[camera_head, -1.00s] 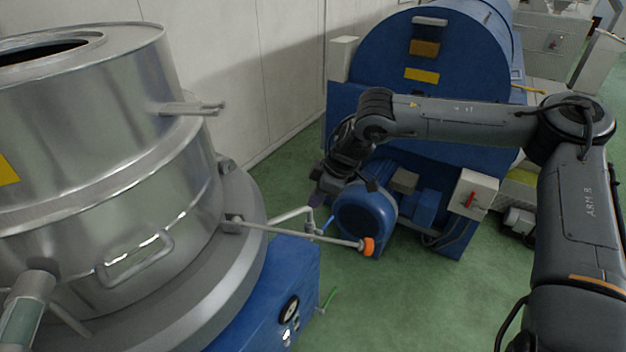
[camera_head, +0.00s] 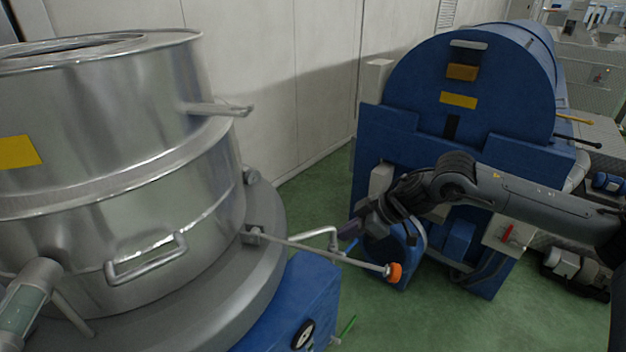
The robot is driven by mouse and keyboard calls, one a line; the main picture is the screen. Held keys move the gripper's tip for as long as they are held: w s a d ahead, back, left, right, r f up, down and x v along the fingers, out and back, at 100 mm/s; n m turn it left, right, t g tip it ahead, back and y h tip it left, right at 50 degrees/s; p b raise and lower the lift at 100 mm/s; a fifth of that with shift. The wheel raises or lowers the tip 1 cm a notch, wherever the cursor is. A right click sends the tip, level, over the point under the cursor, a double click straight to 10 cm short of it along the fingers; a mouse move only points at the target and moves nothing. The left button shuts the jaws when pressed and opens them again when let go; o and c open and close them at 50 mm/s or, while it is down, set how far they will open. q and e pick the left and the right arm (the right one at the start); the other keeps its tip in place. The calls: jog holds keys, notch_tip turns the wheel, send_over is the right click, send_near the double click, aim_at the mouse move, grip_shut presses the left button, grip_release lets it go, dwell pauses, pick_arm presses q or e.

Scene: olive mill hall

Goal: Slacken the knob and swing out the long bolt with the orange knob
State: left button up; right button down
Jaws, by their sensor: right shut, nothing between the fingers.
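The long bolt (camera_head: 325,252) is a thin metal rod pointing out to the right from a bracket (camera_head: 252,236) on the rim of the steel vessel (camera_head: 110,150). Its orange knob (camera_head: 394,272) is at the free end, clear of the vessel wall. My right gripper (camera_head: 350,229) is behind and above the rod, to the left of the knob and apart from it. It looks shut and empty; its fingertips are small and dark here. My left gripper is out of view.
A bent metal pipe (camera_head: 322,232) with a blue lever (camera_head: 350,245) stands close behind the rod, near my right gripper. A blue base (camera_head: 295,305) is below the rod. A large blue machine (camera_head: 470,110) stands behind my right arm. Green floor (camera_head: 420,318) is free at the front right.

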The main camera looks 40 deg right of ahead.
jog(key=shift+s+d+f+b, duration=0.15)
jog(key=shift+f+b, duration=0.35)
jog(key=shift+f, duration=0.4)
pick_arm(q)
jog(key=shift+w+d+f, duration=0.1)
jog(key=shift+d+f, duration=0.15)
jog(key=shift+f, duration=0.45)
pick_arm(e)
jog(key=shift+f, duration=0.2)
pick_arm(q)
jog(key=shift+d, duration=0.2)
pick_arm(e)
jog(key=shift+f, duration=0.15)
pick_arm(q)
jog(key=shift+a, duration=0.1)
